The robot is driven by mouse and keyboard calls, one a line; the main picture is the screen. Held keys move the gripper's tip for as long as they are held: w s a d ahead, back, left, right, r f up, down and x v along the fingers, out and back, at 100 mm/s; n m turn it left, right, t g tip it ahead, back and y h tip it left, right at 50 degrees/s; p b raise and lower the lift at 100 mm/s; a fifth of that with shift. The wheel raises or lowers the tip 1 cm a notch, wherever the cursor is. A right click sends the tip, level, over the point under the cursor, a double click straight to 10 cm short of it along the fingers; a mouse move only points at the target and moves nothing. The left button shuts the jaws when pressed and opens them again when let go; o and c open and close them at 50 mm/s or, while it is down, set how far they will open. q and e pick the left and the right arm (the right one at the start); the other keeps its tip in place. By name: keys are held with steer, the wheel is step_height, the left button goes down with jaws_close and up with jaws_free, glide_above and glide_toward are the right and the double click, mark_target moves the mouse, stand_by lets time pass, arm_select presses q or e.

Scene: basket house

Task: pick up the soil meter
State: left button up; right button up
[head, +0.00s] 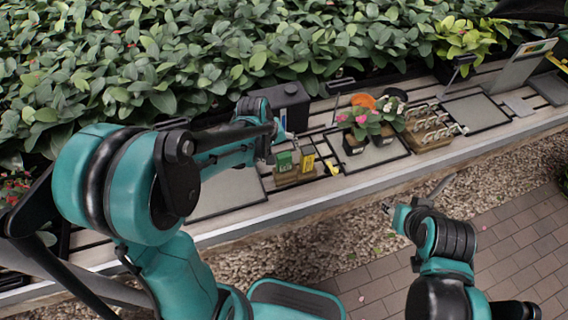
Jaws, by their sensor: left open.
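A small wooden holder (290,178) stands on the bench with a green upright item (284,161) and a yellow upright item (307,159) in it. One of these may be the soil meter, but at this size I cannot tell which. A small yellow piece (331,167) lies just right of the holder. My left gripper (281,136) is open above and behind the green item, and its own arm partly hides it. I see nothing held in it. My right gripper (389,207) is in front of the bench, over the gravel, small and partly hidden by its wrist.
A dark canister (287,103) stands close behind my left gripper. Potted pink flowers (360,124) stand on a tray to the right, beside a wooden rack (430,130) of several tools. Dense leafy plants (230,50) line the back. An empty tray (475,112) lies farther right.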

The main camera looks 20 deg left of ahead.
mark_target(282, 156)
arm_select(q)
steer(key=b+x, duration=0.1)
steer(key=x, duration=0.2)
steer(key=shift+f, duration=0.4)
steer(key=shift+r, duration=0.1)
steer(key=c, duration=1.3)
step_height(282, 156, up, 10)
steer(key=p, duration=0.4)
steer(key=shift+c, duration=0.5)
